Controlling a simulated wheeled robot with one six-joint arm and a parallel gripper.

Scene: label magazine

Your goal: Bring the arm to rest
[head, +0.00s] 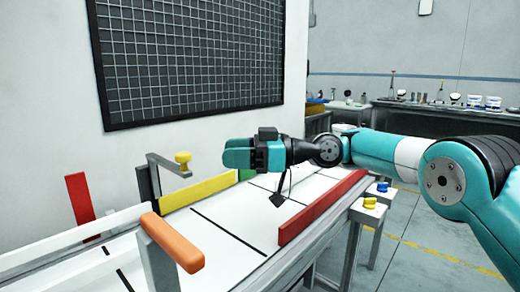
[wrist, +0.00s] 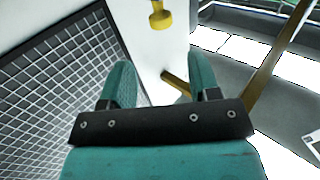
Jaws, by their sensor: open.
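My gripper (head: 238,154) is teal and hangs in the air above the white table, pointing left in the head view. In the wrist view its two fingers (wrist: 162,85) stand apart with nothing between them. My arm reaches in from the right of the head view, roughly level. The gripper is apart from the yellow knob (head: 183,158) on the bent grey post to its left. That knob also shows in the wrist view (wrist: 160,17), beyond the fingertips.
A white table (head: 215,225) carries a yellow bar (head: 198,192), a red bar (head: 322,206), an orange-topped post (head: 172,242) and an upright red plate (head: 80,199). A black grid panel (head: 190,60) hangs behind. Small posts with yellow (head: 370,203) and blue (head: 383,186) knobs stand right.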

